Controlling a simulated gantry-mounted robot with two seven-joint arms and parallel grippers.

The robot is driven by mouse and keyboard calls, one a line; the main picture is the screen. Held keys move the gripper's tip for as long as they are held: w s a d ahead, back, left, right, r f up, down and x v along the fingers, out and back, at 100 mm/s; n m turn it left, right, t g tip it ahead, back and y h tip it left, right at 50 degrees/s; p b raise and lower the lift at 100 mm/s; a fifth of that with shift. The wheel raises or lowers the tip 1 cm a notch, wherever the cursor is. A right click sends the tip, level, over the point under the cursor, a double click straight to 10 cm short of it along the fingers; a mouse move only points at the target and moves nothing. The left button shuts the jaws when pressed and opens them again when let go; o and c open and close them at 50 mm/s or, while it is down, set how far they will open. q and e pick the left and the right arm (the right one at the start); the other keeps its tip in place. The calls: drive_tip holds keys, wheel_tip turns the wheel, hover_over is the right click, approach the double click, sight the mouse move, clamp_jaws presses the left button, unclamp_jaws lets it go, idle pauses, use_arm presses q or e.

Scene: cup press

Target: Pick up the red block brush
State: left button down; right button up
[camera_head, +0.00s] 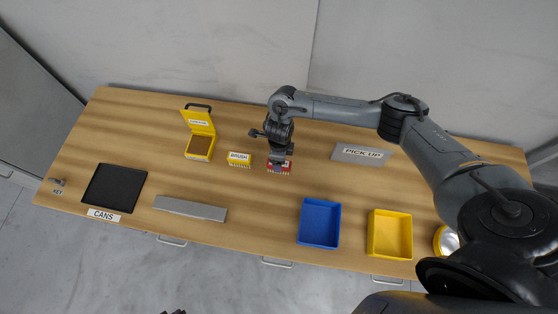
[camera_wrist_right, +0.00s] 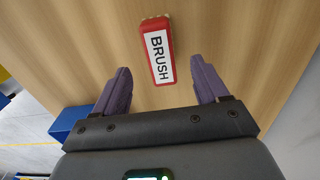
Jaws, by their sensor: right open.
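The red block brush (camera_head: 285,170) lies on the wooden table near its middle, partly hidden by my right gripper in the head view. In the right wrist view the brush (camera_wrist_right: 166,71) shows a white label reading "BRUSH" and pale bristles at its far end. My right gripper (camera_head: 279,156) is above the brush, pointing down. In the wrist view its two purple fingers (camera_wrist_right: 164,82) are open and apart, with the brush ahead of and between their tips. Nothing is held. My left gripper is not in view.
A yellow brush (camera_head: 239,159) lies just left of the red one. An open yellow box (camera_head: 201,146) stands farther left. A blue tray (camera_head: 319,222) and a yellow tray (camera_head: 390,234) sit toward the front. A "PICK UP" sign (camera_head: 361,154) is at right.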

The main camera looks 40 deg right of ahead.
drive_tip(key=shift+f+p, duration=0.3)
drive_tip(key=shift+f, duration=3.15)
drive_tip(key=c, duration=1.2)
